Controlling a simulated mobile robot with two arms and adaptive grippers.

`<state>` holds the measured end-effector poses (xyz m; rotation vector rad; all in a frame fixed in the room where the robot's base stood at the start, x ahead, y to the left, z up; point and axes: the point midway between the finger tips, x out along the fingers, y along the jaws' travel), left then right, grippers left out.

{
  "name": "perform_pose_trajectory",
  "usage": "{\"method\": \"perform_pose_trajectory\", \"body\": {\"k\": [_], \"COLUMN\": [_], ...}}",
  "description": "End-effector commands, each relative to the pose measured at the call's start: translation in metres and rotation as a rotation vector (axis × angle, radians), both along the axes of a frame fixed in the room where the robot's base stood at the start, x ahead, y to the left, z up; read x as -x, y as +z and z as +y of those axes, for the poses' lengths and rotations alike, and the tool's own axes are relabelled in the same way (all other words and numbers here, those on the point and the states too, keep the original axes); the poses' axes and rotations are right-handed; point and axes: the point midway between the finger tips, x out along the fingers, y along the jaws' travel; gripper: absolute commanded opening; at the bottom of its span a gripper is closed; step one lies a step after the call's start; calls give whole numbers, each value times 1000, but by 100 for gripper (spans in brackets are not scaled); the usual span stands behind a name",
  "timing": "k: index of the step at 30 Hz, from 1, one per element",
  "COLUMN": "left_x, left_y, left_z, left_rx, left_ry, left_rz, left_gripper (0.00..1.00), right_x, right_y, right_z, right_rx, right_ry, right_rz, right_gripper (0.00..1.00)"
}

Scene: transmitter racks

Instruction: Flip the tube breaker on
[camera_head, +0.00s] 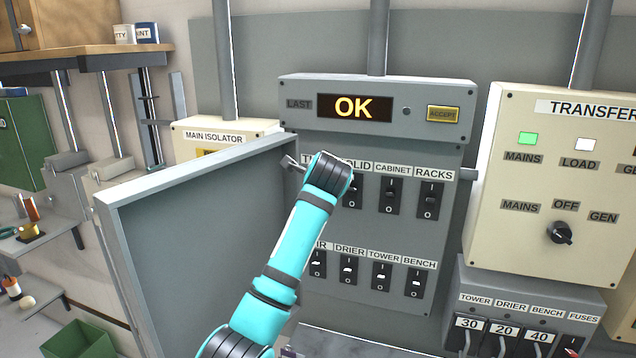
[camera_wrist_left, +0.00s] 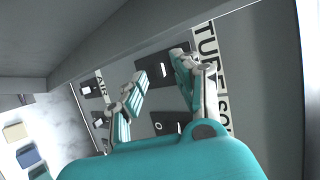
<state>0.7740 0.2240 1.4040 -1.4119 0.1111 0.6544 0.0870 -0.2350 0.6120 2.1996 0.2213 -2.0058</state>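The tube breaker (camera_wrist_left: 156,68) shows in the left wrist view as a dark plate beside a label (camera_wrist_left: 208,42) beginning "TU". In the head view my arm hides this breaker and most of its label. My left gripper (camera_wrist_left: 160,88) has its two fingers apart, with nothing between the tips that I can make out. One finger overlaps the label side of the tube breaker plate; I cannot tell whether it touches. The breaker's lever position is not clear. In the head view only a small part of the left gripper (camera_head: 293,162) shows past my wrist. My right gripper is not in view.
The grey cabinet door (camera_head: 190,235) stands open left of my arm. The solid (camera_head: 353,193), cabinet (camera_head: 391,198) and racks (camera_head: 427,200) breakers sit close right, with a lower breaker row beneath. The display (camera_head: 350,107) above reads "OK". A transfer panel (camera_head: 600,215) is at right.

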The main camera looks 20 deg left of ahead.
Motion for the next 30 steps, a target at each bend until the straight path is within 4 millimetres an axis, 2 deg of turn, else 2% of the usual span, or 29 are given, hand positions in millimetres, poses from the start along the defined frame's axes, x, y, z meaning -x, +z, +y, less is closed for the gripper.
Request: {"method": "perform_pose_trajectory", "body": {"k": [9, 15, 20, 27, 30], "left_x": [55, 79, 86, 87, 87], "left_y": [30, 43, 46, 47, 41], "left_z": [-25, -35, -38, -38, -38], "left_rx": [-1, -1, 0, 0, 8], "left_ry": [-3, -2, -1, -1, 1], "left_rz": [-2, -1, 0, 0, 5], "left_gripper": [31, 31, 31, 31, 31], "right_x": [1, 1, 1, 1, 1], "right_y": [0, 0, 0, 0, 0], "right_z": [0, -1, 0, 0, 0], "right_rx": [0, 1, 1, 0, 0], "right_ry": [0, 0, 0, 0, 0], "right_rz": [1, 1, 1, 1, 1], "right_gripper": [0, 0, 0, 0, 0]}}
